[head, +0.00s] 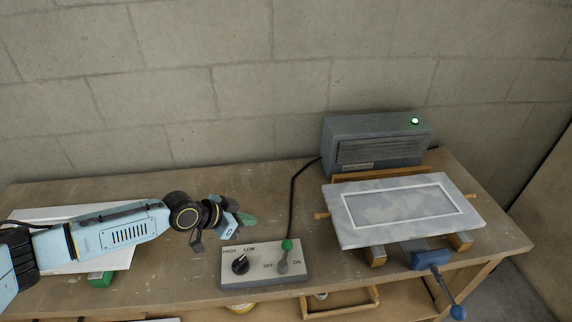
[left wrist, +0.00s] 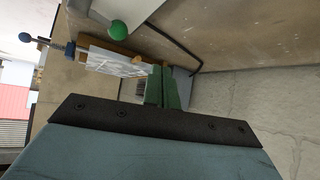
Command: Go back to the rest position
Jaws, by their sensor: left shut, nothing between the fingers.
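My left arm reaches in from the left in the head view, above the wooden bench. Its left gripper (head: 246,218) is shut and empty, just behind and above the grey control box. In the left wrist view its green fingertips (left wrist: 162,88) are together with nothing between them. The control box (head: 240,283) has a black HIGH/LOW knob (head: 240,264) and a green-tipped lever (head: 286,251) marked OFF and ON. The lever's green ball (left wrist: 119,29) also shows in the left wrist view. My right gripper is not in view.
A grey heater-like unit (head: 375,130) with a lit green lamp stands at the back right. Before it a framed grey panel (head: 350,229) rests on wooden supports, with a blue clamp (head: 432,259) at the front. A white board (head: 125,255) lies under my arm. A block wall closes the back.

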